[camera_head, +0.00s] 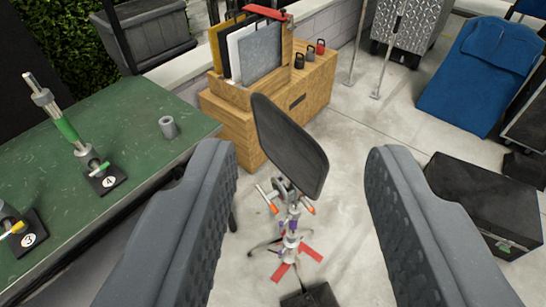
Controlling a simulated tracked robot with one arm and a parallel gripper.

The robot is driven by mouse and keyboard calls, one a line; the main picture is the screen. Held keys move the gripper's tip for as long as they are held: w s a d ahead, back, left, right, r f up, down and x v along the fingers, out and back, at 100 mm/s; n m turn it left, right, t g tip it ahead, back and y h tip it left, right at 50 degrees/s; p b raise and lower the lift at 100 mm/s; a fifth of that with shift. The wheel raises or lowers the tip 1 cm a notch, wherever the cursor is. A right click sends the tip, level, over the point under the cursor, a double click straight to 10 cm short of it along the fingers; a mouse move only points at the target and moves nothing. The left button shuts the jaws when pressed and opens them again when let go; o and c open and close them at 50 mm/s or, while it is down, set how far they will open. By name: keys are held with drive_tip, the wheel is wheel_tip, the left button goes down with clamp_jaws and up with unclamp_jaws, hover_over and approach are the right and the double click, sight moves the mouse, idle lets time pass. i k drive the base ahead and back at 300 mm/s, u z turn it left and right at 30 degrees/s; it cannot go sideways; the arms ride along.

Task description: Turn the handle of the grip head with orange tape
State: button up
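A metal grip head (283,187) with orange marks on its handles sits on a stand (291,236) in the middle of the view. One orange-marked part (273,207) points down-left and another (309,208) points right. A black flat panel (290,143) is tilted above the head and partly covers it. Purple bands show lower on the stand. My gripper (303,158) is open and empty. Its two dark fingers frame the panel and grip head, one on each side. The fingers appear apart from both.
A green table (110,135) with numbered stands and a grey cylinder (168,127) is at left. A wooden cabinet (315,88) stands behind. A black case (485,198) and blue cushion (470,80) are at right. Red tape (310,252) marks the floor.

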sight(268, 197)
drive_tip(key=u, duration=0.45)
drive_tip(key=k, duration=1.05)
drive_tip(key=i, duration=1.55)
drive_tip(key=u, duration=0.65)
